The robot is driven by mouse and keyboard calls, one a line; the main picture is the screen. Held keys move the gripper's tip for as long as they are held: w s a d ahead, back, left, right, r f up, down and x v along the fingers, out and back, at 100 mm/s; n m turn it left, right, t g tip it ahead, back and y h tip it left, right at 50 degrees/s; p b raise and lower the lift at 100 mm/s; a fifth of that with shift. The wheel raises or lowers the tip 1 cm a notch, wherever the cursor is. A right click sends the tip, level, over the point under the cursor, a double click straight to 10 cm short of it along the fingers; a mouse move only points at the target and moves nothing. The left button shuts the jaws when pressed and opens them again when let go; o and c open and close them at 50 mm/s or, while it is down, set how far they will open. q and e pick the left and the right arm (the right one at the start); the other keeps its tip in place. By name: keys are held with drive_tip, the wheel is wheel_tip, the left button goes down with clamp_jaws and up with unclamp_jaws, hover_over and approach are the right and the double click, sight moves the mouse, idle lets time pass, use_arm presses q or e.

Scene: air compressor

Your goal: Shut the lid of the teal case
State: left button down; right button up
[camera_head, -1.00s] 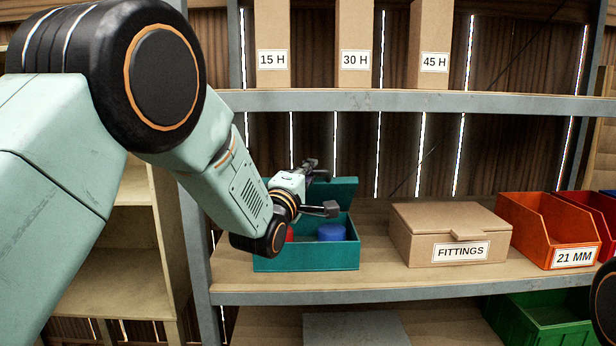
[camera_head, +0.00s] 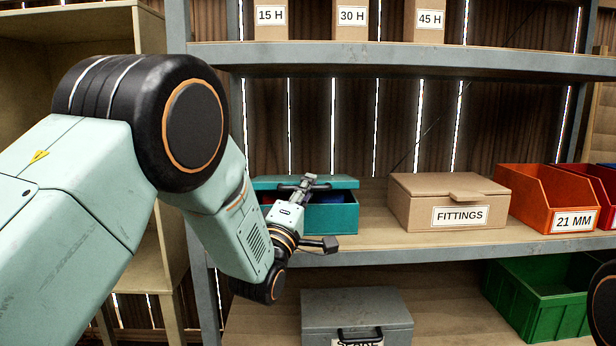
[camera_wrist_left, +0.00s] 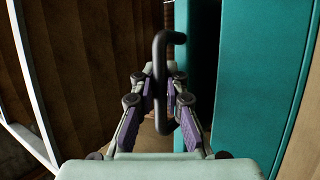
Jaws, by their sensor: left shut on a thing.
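The teal case (camera_head: 345,219) stands on the middle shelf, partly behind my left arm. Its lid (camera_head: 345,183) is tilted low over the body, partly open at the front; a blue thing (camera_head: 328,198) and a bit of red show in the gap. My left gripper (camera_head: 308,183) is at the lid's front edge. In the left wrist view, its fingers (camera_wrist_left: 160,82) are shut on the lid's black handle (camera_wrist_left: 162,45), with the teal lid (camera_wrist_left: 245,75) to the right. My right gripper is not in view.
A cardboard FITTINGS box (camera_head: 450,203) stands right of the case, then an orange 21 MM bin (camera_head: 545,205). A grey case (camera_head: 357,312) and a green bin (camera_head: 540,300) are on the shelf below. The upper shelf edge (camera_head: 400,61) runs above.

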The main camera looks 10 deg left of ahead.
use_arm(q)
drive_tip(key=f, duration=0.2)
drive_tip(key=f+b, duration=0.1)
drive_tip(key=f, duration=0.1)
drive_tip(key=shift+s, duration=0.25)
drive_tip(key=shift+s+f, duration=0.1)
drive_tip(key=shift+f, duration=0.15)
drive_tip(key=shift+f, duration=0.1)
drive_tip(key=c, duration=1.8)
unclamp_jaws()
drive_tip(key=shift+o, duration=0.7)
drive_tip(key=shift+s, duration=0.15)
drive_tip(key=v, duration=1.1)
drive_tip(key=shift+s, duration=0.35)
